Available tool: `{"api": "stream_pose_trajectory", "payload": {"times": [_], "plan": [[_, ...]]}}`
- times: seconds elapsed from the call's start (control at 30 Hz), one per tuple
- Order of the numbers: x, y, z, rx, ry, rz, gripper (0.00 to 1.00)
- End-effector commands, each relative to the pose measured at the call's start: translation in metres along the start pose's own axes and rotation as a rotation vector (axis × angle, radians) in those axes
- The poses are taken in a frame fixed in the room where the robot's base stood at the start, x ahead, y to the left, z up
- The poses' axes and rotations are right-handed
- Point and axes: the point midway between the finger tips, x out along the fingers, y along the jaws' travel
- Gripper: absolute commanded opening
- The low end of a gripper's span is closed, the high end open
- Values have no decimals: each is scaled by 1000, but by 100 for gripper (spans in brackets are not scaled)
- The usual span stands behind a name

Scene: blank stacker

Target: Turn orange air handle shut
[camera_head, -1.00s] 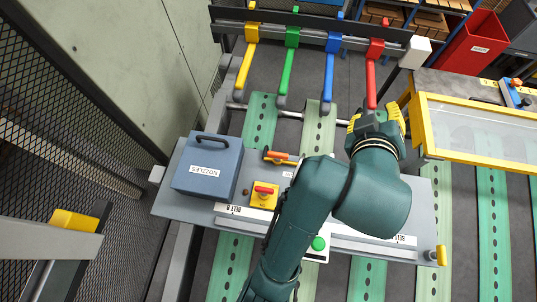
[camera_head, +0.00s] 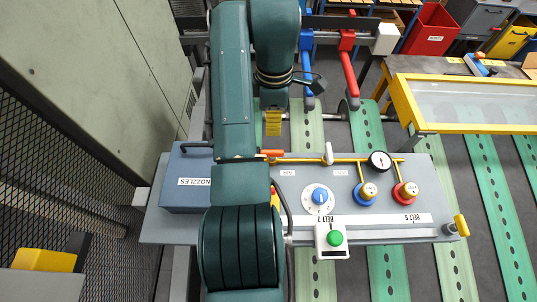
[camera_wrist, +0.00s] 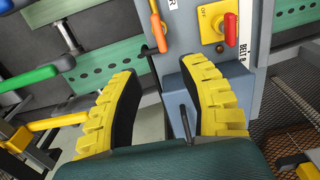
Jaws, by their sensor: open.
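The orange air handle (camera_head: 271,153) shows at the left end of the yellow pipe (camera_head: 300,160) on the grey panel. It lies roughly along the pipe, and my arm hides part of it in the head view. In the wrist view the orange handle (camera_wrist: 158,30) stands beyond the fingertips, near the top centre. My gripper (camera_head: 273,122) is open and empty, just behind the panel's far edge in the head view. In the wrist view its yellow fingers (camera_wrist: 160,75) are spread wide, and the handle is apart from them.
The blue-grey NOZZLES box (camera_head: 186,180) stands close by at the panel's left. The red switch (camera_wrist: 231,29) is near the handle. A white lever (camera_head: 328,153), black gauge (camera_head: 380,161) and blue dial (camera_head: 319,196) are further right. Coloured levers (camera_head: 348,60) stand behind.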

Motion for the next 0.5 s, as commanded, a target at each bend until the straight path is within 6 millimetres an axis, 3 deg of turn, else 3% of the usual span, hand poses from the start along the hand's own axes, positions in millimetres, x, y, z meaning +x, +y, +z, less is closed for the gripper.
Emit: {"api": "stream_pose_trajectory", "payload": {"times": [0.5], "plan": [[116,0,1,2,0,0,42]]}}
